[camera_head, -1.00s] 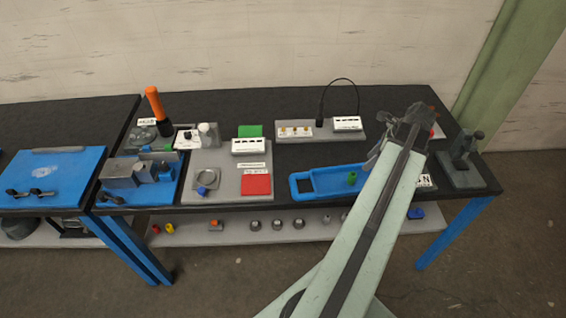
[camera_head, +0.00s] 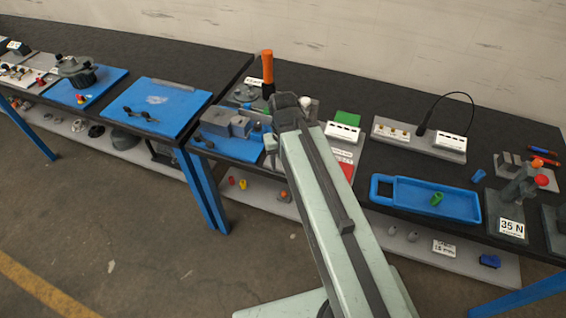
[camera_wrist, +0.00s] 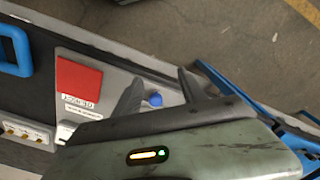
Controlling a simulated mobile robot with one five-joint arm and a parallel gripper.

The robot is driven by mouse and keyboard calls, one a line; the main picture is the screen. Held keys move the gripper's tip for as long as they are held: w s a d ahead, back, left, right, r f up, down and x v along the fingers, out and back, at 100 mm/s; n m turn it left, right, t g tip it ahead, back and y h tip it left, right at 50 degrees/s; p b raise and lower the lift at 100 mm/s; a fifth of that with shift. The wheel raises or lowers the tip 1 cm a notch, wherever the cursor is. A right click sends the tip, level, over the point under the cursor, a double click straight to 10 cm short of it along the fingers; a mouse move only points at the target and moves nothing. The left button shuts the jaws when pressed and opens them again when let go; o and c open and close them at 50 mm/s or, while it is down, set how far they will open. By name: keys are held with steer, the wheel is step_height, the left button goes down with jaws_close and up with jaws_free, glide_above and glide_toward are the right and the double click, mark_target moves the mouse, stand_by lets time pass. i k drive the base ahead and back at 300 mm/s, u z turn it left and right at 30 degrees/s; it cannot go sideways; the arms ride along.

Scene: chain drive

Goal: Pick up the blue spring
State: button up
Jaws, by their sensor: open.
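A small blue cylinder (camera_head: 478,175) stands on the black bench beside the blue tray (camera_head: 380,188); it resembles the green cylinder (camera_head: 437,198) in that tray. Another small blue piece (camera_wrist: 155,99) lies near the edge of the grey plate in the wrist view. I cannot tell which of the two is the blue spring. My gripper (camera_wrist: 158,90) is open and empty. Its fingers appear on either side of the blue piece in the picture, with no contact visible. In the head view my gripper (camera_head: 273,145) is over the grey plate, and my arm hides much of the plate.
A red square (camera_wrist: 78,76) lies on the grey plate. A blue fixture with grey blocks (camera_head: 225,125) stands left of my gripper, and an upright orange-handled tool (camera_head: 267,65) behind it. A grey stand labelled 35 N (camera_head: 511,227) is at the right.

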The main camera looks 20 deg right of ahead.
mark_target(480, 175)
steer(key=z, duration=2.4)
